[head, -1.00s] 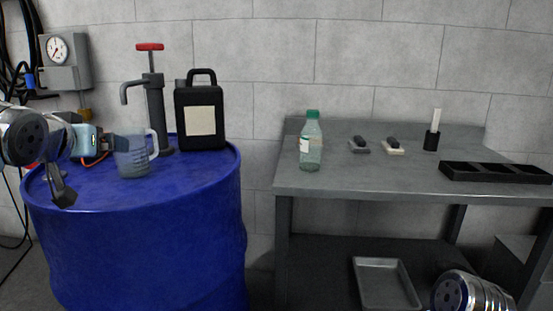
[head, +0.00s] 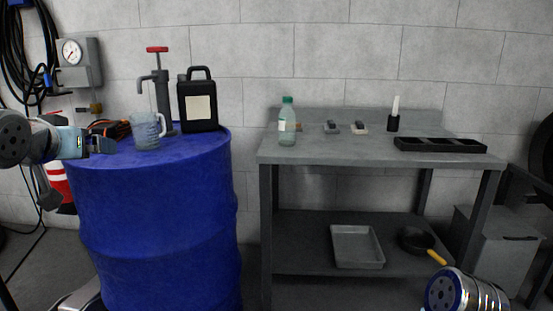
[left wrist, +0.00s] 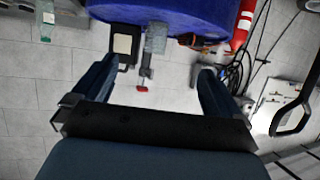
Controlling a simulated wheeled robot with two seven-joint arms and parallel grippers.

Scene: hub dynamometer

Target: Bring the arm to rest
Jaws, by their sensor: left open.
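My left gripper (head: 103,144) is at the left of the head view, just left of a clear measuring jug (head: 147,131). A small gap shows between them. In the left wrist view the two fingers stand wide apart with nothing between them, so the gripper (left wrist: 155,78) is open and empty. The jug (left wrist: 156,38) shows beyond the fingers. It stands upright on the blue drum (head: 155,185), its handle to the right. My right gripper is not in view; only part of my right arm shows at the bottom right.
A hand pump (head: 162,97) and black canister (head: 199,104) stand on the drum behind the jug. A steel bench (head: 350,152) at right holds a green-capped bottle (head: 287,124) and black tray (head: 440,145). A wall gauge (head: 73,52) hangs behind my left arm.

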